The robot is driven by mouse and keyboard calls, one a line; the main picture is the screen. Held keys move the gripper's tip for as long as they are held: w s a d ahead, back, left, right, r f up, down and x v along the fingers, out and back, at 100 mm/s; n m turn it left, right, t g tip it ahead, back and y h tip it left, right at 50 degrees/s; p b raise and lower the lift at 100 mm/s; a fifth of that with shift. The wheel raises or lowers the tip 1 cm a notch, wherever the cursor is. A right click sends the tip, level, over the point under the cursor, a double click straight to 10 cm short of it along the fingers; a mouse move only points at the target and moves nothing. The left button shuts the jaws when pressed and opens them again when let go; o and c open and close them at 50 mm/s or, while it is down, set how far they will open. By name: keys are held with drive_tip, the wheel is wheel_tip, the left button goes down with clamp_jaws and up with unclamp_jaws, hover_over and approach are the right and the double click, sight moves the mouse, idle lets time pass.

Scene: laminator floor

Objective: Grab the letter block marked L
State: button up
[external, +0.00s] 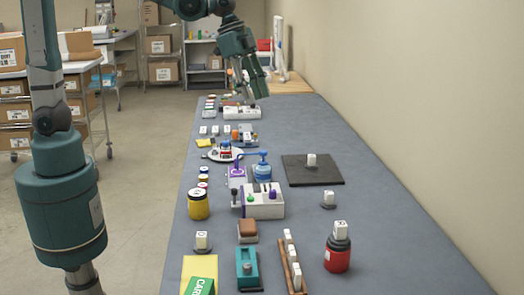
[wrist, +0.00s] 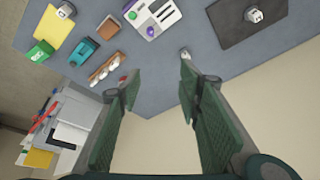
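Several small white letter blocks stand on the table; their letters are too small to read, so I cannot tell which is L. In the external view one block (external: 311,159) is on a black mat, one (external: 328,196) on a grey disc, one (external: 340,228) on a red jar and one (external: 202,240) on a dark round base. More blocks sit in a wooden rack (external: 284,268) and farther back. My gripper (external: 250,92) is above the far part of the table. In the wrist view my gripper (wrist: 158,75) is open, with nothing between its fingers.
A white console with knobs (external: 262,206), a blue pump bottle (external: 262,168), a yellow jar (external: 198,205) and a teal stapler-like tool (external: 248,268) crowd the table's left and middle. The black mat (external: 330,176) lies right. The table's right strip is mostly clear beside the wall.

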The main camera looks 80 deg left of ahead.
drive_tip(key=w+f+m+g, duration=0.1)
drive_tip(key=w+f+m, duration=0.1)
drive_tip(key=w+f, duration=0.5)
drive_tip(key=m+g+h+b, duration=0.1)
drive_tip(key=m+g+h, duration=0.15)
drive_tip(key=m, duration=0.45)
approach(329, 192)
wheel_tip(329, 192, down, 2)
drive_tip(key=shift+w+d+f, duration=0.1)
drive_tip(key=shift+d+f, duration=0.1)
drive_tip(key=shift+d, duration=0.2)
drive_tip(key=shift+x, duration=1.25)
drive_tip(key=shift+d+f, duration=0.1)
drive_tip(key=shift+x, duration=2.55)
